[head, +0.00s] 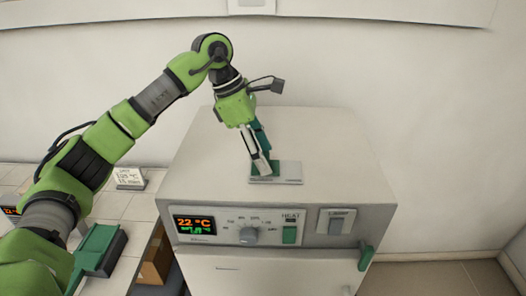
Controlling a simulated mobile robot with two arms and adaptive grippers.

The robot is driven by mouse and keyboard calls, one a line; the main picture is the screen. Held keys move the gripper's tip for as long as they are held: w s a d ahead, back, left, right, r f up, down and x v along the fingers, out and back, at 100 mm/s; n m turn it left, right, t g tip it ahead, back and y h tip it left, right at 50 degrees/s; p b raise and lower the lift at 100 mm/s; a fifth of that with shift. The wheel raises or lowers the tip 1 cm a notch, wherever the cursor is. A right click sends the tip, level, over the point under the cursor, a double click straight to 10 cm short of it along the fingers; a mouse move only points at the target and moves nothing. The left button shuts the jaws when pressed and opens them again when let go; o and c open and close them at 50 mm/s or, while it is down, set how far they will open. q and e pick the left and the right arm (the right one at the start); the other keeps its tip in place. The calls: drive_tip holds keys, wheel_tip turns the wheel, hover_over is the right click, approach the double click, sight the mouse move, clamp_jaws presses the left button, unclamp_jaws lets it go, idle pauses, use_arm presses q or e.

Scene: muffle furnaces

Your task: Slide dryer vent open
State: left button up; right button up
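The dryer (345,165) is a large pale box with a front control panel. Its vent (289,171) is a small flat plate on top, part pale grey and part green. My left gripper (261,168) reaches down from above, with its fingertips at the left part of the vent plate. The fingers partly hide the vent, and I cannot tell whether they touch or grip its slider. My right gripper is out of view.
The front panel has a lit display (195,225), a round knob (249,236), a green heat switch (290,234) and a grey switch (336,221). A green door handle (366,257) sticks out at right. A small sign (130,179) stands on the tiled bench at left.

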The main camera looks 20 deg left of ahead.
use_arm(q)
clamp_jaws()
drive_tip(key=d, duration=0.2)
drive_tip(key=w+d, duration=0.1)
drive_tip(key=d, duration=0.2)
drive_tip(key=shift+w+d+b, duration=0.1)
drive_tip(key=shift+w+b, duration=0.1)
drive_tip(key=shift+b, duration=0.1)
drive_tip(key=shift+r, duration=0.1)
drive_tip(key=shift+o, duration=0.6)
unclamp_jaws()
drive_tip(key=shift+o, duration=0.3)
drive_tip(key=shift+d, duration=0.1)
